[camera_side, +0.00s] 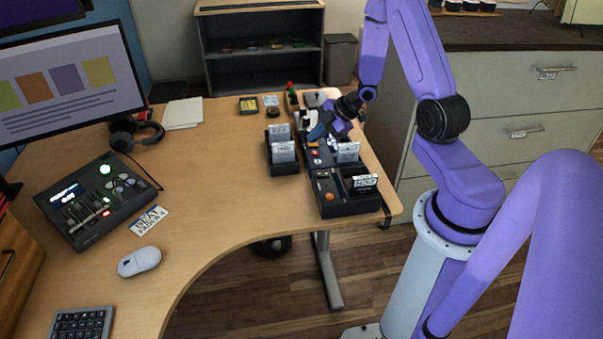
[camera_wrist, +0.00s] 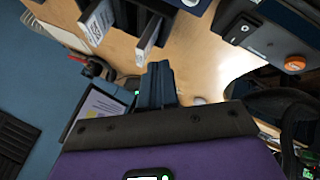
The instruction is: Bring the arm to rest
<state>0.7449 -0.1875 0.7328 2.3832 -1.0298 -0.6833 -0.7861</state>
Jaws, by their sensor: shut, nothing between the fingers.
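My purple arm reaches from the right of the side view over the right end of the desk. My gripper (camera_side: 316,133) is low over the dark device with card slots (camera_side: 345,208) near the desk's right edge. In the wrist view my gripper (camera_wrist: 160,68) shows its dark fingers together, with nothing between them. I cannot tell whether the fingertips touch the device or hang just above it.
A dark card holder (camera_side: 284,168) stands left of the device. The desk (camera_side: 215,170) is bare in its middle. A monitor (camera_side: 68,75), a mixer (camera_side: 95,200), headphones (camera_side: 135,132) and a mouse (camera_side: 139,262) are at left. Drawers (camera_side: 500,110) stand behind my arm.

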